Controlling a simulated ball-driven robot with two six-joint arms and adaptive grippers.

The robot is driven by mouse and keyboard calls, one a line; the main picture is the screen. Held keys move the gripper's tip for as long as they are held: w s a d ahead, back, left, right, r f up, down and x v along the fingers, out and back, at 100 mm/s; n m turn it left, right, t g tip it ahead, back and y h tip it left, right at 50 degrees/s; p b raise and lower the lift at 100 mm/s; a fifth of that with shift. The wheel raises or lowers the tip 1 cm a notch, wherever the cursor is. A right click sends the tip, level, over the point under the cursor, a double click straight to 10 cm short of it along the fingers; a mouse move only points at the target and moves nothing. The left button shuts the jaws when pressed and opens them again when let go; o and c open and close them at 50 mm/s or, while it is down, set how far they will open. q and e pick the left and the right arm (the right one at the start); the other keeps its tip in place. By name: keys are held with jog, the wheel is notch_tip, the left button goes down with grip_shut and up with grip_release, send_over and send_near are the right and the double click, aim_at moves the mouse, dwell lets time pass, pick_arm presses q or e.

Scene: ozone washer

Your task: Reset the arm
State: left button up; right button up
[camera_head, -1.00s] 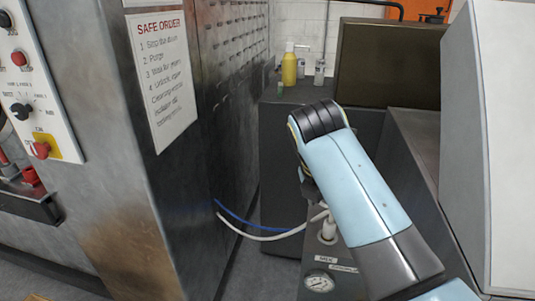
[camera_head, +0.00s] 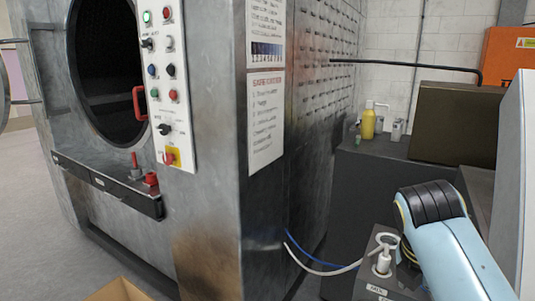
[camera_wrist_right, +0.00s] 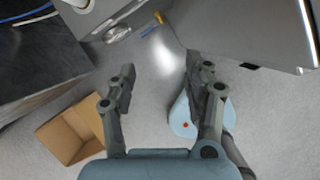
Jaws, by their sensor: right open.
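My right arm (camera_head: 455,240) comes in at the lower right of the head view, a light blue link with a black ribbed joint. Its gripper is hidden in that view. In the right wrist view my right gripper (camera_wrist_right: 160,88) is open, its two grey fingers apart with nothing between them. It hangs above the grey floor (camera_wrist_right: 160,140). My left arm and gripper are in neither view.
The steel washer (camera_head: 215,220) stands at left, its round door opening (camera_head: 105,70) dark. Its control panel (camera_head: 165,85) faces me. A small box with a valve (camera_head: 383,262) is beside my arm. A cardboard box (camera_wrist_right: 72,135) lies on the floor. A yellow bottle (camera_head: 368,124) stands behind.

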jog(key=s+r+m+t+y, duration=0.1)
jog(key=s+r+m+y, duration=0.15)
jog(key=s+m, duration=1.95)
notch_tip(320, 180, down, 36)
jog(key=s+d+f+m+g+b, duration=0.1)
jog(key=s+d+b, duration=0.15)
jog(key=b, duration=0.65)
pick_arm(q)
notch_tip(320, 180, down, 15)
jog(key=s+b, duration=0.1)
jog(key=b, duration=0.5)
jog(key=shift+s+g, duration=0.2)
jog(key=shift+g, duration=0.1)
pick_arm(e)
jog(key=s+d+f+g, duration=0.1)
jog(key=s+f, duration=1.7)
jog(key=f, duration=0.3)
jog(key=shift+d+f+g, duration=0.15)
jog(key=shift+d+g, duration=0.05)
jog(key=shift+g, duration=0.1)
jog(key=shift+y, duration=0.25)
